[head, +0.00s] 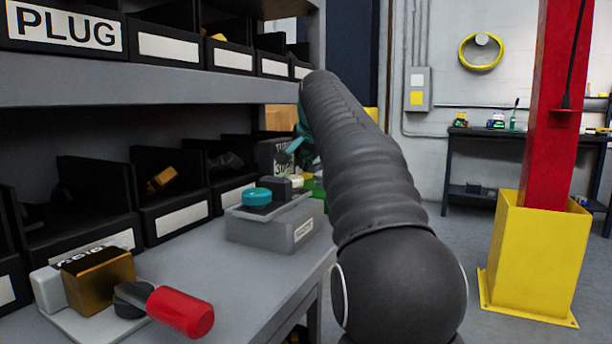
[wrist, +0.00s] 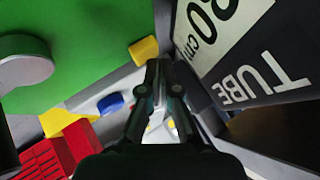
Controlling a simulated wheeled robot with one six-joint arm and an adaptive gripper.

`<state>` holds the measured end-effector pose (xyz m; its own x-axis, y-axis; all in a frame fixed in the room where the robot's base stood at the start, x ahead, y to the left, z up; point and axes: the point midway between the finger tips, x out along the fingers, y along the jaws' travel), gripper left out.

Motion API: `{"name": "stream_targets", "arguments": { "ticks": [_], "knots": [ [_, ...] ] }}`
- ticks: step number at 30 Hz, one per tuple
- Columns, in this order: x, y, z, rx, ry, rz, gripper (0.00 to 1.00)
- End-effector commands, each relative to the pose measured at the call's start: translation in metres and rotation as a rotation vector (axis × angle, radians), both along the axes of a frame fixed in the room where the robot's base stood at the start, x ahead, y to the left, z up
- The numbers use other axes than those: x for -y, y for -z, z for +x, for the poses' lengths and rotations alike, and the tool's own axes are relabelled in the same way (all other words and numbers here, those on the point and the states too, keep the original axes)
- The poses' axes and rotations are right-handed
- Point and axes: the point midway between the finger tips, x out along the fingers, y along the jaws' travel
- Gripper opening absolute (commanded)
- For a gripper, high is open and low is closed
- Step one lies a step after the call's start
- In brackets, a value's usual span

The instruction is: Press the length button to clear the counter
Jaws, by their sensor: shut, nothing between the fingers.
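My gripper (wrist: 161,70) is shut and empty in the wrist view, its fingertips close together. In the head view only a teal part of it (head: 303,137) shows beyond my arm, near the shelf edge. I cannot tell for sure which part is the length button.
A sign reading TUBE (wrist: 262,88) stands close to the right of my fingers. A green surface (wrist: 85,45), yellow pieces (wrist: 144,50) and a red block (wrist: 45,160) lie left. A red handle (head: 181,312) projects at the shelf front. Black bins (head: 175,195) line the shelf.

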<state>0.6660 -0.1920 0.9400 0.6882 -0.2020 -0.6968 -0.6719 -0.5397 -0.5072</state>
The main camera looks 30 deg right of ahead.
Motion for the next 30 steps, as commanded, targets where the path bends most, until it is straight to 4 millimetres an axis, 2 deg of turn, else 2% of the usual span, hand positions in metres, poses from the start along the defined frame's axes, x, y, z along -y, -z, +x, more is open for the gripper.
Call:
{"name": "stream_targets", "arguments": {
  "ticks": [30],
  "knots": [
    [0.0000,0.0078,-0.0001,0.000,0.000,0.000,0.00]
  ]
}}
